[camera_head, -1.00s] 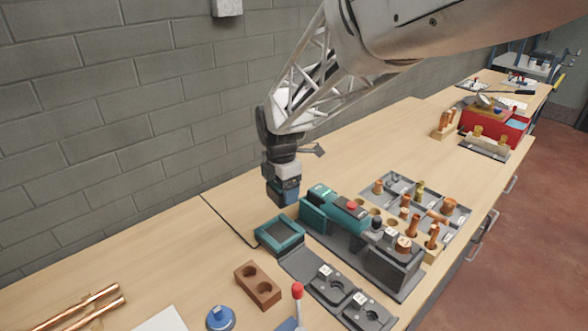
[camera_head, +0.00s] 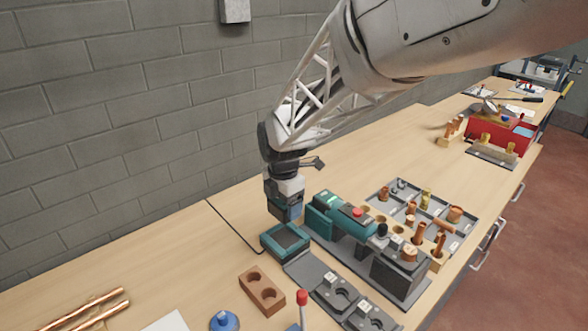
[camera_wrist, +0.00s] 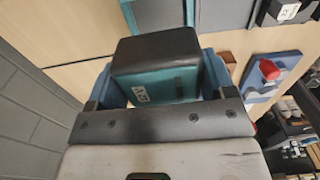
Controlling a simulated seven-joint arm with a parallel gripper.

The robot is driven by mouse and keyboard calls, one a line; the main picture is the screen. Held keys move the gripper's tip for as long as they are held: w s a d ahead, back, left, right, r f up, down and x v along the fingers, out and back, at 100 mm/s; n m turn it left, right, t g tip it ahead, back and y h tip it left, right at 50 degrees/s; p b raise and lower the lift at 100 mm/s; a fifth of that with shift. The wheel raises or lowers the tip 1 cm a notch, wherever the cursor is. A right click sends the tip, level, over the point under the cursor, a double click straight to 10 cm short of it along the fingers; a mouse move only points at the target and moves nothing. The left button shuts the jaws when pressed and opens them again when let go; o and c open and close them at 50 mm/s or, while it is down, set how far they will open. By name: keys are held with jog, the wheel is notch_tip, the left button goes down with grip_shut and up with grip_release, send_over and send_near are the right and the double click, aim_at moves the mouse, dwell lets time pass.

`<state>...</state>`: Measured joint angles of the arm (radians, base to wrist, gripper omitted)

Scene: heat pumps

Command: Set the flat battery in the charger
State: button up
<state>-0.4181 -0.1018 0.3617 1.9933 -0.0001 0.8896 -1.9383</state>
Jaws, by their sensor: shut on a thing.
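The battery (camera_wrist: 158,68) is a block with a black top and a teal side bearing small white lettering. My gripper (camera_wrist: 160,78) is shut on it, with a blue finger on either side. In the head view, my gripper (camera_head: 285,210) points down and holds the battery just behind the charger, at its far edge in the picture. The charger (camera_head: 285,240) is a dark, shallow tray with a teal rim on the bench. No battery shows in it. I cannot tell how high the held battery is above the bench.
A teal tool (camera_head: 345,218) lies in a dark stand close right of the charger. A brown two-hole block (camera_head: 262,290) and dark plates (camera_head: 345,298) are in front. A parts tray (camera_head: 425,205) stands further right. The brick wall (camera_head: 120,120) rises behind; bench left of the charger is clear.

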jog(key=shift+f, duration=0.4)
jog(key=shift+f, duration=0.25)
send_over(285, 239)
jog(key=shift+f, duration=2.05)
jog(key=shift+f, duration=1.95)
dwell(1.0)
jog(key=o, duration=1.1)
jog(key=shift+r, duration=3.9)
